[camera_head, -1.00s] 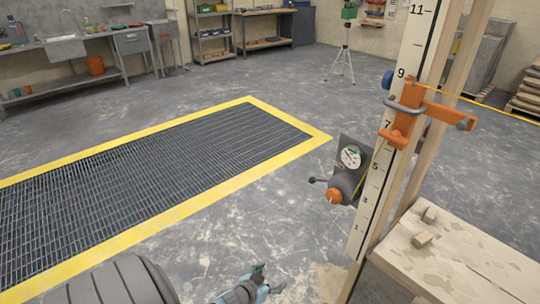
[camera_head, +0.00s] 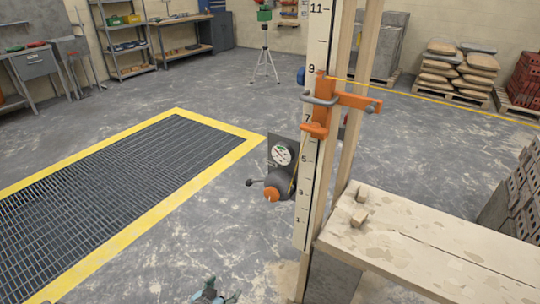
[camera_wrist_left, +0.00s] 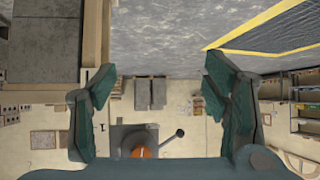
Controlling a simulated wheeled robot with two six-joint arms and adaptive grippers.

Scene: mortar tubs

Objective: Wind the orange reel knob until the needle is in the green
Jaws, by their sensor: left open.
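The orange reel knob (camera_head: 271,194) sits on the front of a dark grey reel, with a black-balled crank (camera_head: 249,183) sticking out to the left. The white gauge (camera_head: 282,154) is above it on a dark plate; it shows green and red marks, but its needle is too small to read. My left gripper (camera_head: 224,291) is at the bottom edge of the head view, below and left of the knob, apart from it. In the left wrist view the open, empty fingers (camera_wrist_left: 157,92) frame the scene, with the orange knob (camera_wrist_left: 141,151) low between them. My right gripper is not seen.
The numbered white staff (camera_head: 312,140) with an orange clamp (camera_head: 320,115) stands right of the reel. A wooden bench top (camera_head: 430,225) with small wood blocks is at lower right. A yellow-edged floor grate (camera_head: 130,185) lies left. Open floor surrounds the reel's left side.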

